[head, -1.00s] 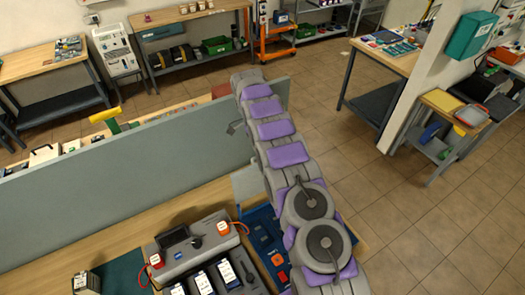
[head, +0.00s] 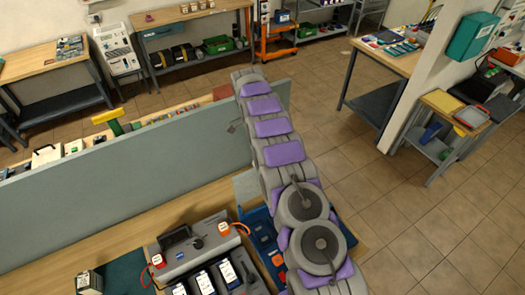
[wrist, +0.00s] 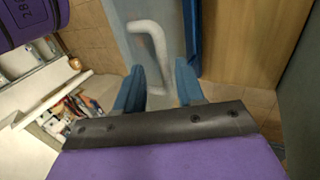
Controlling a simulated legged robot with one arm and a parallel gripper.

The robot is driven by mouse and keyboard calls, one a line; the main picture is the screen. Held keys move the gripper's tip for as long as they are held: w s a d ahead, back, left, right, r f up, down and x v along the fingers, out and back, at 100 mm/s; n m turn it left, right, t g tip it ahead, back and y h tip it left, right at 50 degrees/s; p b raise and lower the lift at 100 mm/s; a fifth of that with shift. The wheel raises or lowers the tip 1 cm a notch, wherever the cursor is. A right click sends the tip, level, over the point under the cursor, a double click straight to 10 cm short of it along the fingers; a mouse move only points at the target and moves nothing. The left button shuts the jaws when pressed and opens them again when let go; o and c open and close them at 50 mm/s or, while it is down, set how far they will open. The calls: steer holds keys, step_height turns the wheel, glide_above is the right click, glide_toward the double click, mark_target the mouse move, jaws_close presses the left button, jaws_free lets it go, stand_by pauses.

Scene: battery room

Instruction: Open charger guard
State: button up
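In the wrist view, a pale grey-blue panel (wrist: 128,25), which looks like the charger guard, carries a white bar handle (wrist: 155,42). My gripper (wrist: 160,88) has two blue fingers set apart, with the handle's lower end showing between them. I see gaps beside the handle and cannot tell whether either finger touches it. In the head view, the grey charger (head: 190,250) stands on the bench with several dark battery packs in its front. A small pale panel (head: 246,186) shows beside my arm; I cannot tell whether it is the guard. My gripper is hidden in the head view.
A long grey partition (head: 120,190) runs behind the wooden bench (head: 110,240). A blue tray (head: 262,240) lies right of the charger, partly behind my arm. The tiled floor (head: 400,215) to the right is open. A white pillar (head: 425,80) stands beyond.

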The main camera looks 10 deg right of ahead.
steer(key=shift+s+r+p, duration=0.3)
steer(key=shift+r+p, duration=0.05)
steer(key=shift+r, duration=0.45)
steer(key=shift+s, duration=0.45)
steer(key=shift+s+d+r+b, duration=0.1)
steer(key=shift+s+b, duration=0.2)
steer(key=shift+s, duration=0.5)
steer(key=shift+s+d+r+b, duration=0.1)
steer(key=shift+s+b, duration=0.15)
steer(key=shift+s, duration=0.55)
steer(key=s+r+b, duration=0.1)
steer(key=s+b, duration=0.1)
steer(key=s, duration=0.9)
steer(key=shift+s, duration=0.15)
steer(key=shift+a, duration=0.15)
